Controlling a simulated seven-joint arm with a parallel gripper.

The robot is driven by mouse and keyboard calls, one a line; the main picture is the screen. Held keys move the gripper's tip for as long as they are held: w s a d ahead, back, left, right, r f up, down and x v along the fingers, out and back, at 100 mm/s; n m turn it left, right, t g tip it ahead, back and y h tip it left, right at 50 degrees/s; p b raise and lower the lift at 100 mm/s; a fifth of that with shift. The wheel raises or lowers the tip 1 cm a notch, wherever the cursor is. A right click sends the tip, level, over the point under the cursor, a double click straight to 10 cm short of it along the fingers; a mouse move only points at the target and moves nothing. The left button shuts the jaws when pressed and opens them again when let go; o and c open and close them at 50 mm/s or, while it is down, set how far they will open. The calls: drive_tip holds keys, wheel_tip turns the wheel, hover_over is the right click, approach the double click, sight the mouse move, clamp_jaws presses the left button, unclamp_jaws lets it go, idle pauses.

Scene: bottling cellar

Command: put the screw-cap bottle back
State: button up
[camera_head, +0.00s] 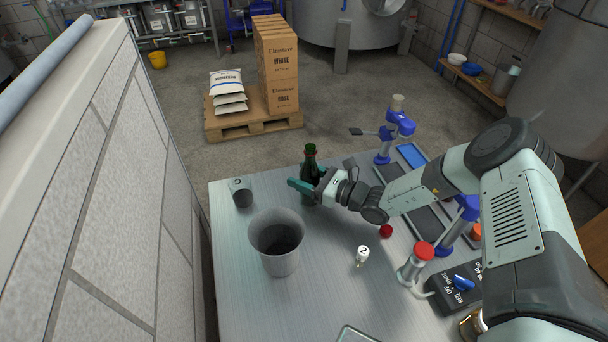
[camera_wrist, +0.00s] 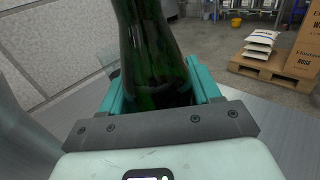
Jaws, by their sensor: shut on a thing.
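A dark green glass bottle (camera_head: 310,178) stands upright at the far part of the metal table (camera_head: 232,290). My gripper (camera_head: 306,188) is shut on the bottle, with its teal fingers on either side of the body. In the wrist view the green bottle (camera_wrist: 152,50) rises between the two teal fingers (camera_wrist: 155,92). The top of the bottle is out of the wrist view. Whether its base touches the table I cannot tell.
A grey bin (camera_head: 277,262) and a small grey cup (camera_head: 242,196) stand left of the bottle. A white piece marked 2 (camera_head: 362,255), a red ball-like item (camera_head: 386,231), blue-and-grey bench devices (camera_head: 384,145) and a switch box (camera_head: 455,288) are to the right. The table's front middle is mostly clear.

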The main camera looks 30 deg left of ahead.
sight(319, 179)
drive_tip(key=o, duration=1.4)
drive_tip(key=shift+r, duration=0.15)
drive_tip(key=d, duration=0.5)
drive_tip(key=shift+w+d+r, duration=0.1)
drive_tip(key=shift+d+r, duration=0.1)
drive_tip(key=shift+r, duration=0.1)
drive_tip(key=r, duration=0.6)
drive_tip(key=shift+a+r, duration=0.2)
drive_tip(key=shift+r, duration=0.05)
